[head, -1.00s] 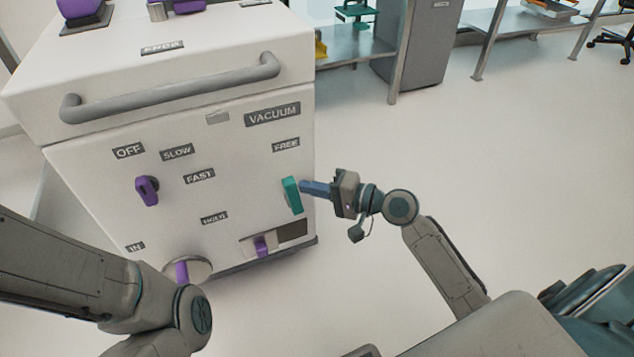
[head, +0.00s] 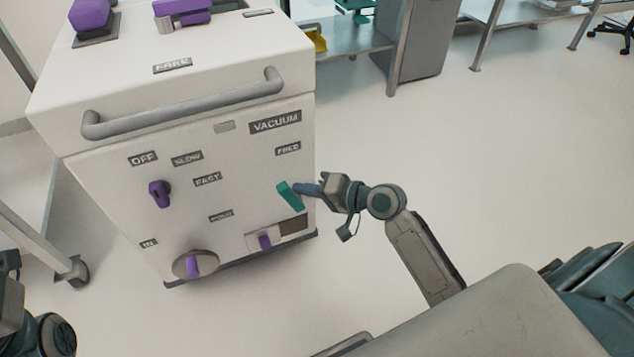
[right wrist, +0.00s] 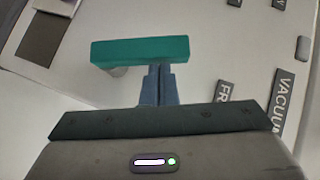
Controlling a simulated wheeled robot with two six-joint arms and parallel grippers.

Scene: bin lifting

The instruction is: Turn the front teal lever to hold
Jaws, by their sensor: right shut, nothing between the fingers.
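The teal lever (head: 290,196) is on the front panel of the white machine, below the FREE label (head: 288,149). It is tilted, its upper end leaning left. The HOLD label (head: 220,216) is left of and below it. My right gripper (head: 303,190) is shut, its blue fingertips at the lever's right side, seemingly touching it. In the right wrist view the teal lever (right wrist: 140,50) lies across the picture just beyond the shut fingertips (right wrist: 158,72); nothing is between them. My left arm is at the lower left edge of the head view; its fingers are out of sight.
The white machine (head: 120,200) has a grey handle bar (head: 185,107) above the panel. A purple knob (head: 159,193) is at left; a purple knob on a disc (head: 193,266) and a purple slider (head: 265,240) are low. Floor to the right is clear.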

